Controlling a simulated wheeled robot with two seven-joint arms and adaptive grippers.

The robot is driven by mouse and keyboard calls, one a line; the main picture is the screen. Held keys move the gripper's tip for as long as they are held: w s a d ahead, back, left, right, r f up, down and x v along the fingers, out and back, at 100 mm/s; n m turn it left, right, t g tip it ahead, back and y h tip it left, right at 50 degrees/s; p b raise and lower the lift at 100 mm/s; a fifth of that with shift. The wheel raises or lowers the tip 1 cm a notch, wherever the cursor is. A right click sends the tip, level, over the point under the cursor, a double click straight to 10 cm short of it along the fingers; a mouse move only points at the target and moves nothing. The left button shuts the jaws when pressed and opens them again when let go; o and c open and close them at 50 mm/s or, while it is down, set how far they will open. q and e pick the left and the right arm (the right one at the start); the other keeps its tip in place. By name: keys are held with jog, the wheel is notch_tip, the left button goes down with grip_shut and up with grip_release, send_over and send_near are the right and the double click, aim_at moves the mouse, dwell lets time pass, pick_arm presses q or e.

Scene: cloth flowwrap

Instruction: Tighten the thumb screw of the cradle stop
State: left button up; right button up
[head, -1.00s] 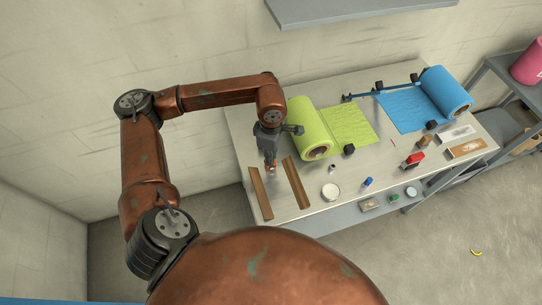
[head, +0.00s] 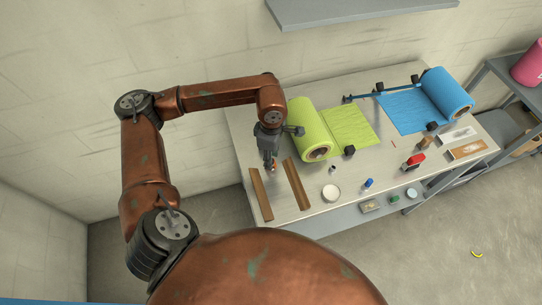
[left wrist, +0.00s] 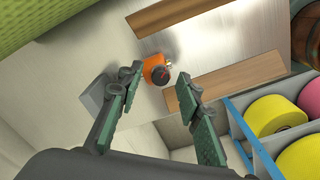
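The cradle stop (left wrist: 147,66) is a small orange block between two brown wooden rails on the metal table in the left wrist view. Its thumb screw (left wrist: 159,75) is a round black knob with a red mark, facing my camera. My left gripper (left wrist: 160,74) is open, with one green finger on each side of the knob in the picture. I see no finger touching it. In the head view my left gripper (head: 270,165) points down at the rails, and only a bit of red-orange shows at its tips. My right gripper is not in view.
The rails, left (head: 261,194) and right (head: 297,183), flank the stop. A green roll (head: 307,140) stands close behind, and a blue roll (head: 446,92) is farther right. A white round dish (head: 330,192) and small items lie near the front edge.

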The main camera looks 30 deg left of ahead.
pick_arm(q)
notch_tip(320, 180, up, 12)
dwell(0.5)
dwell(0.4)
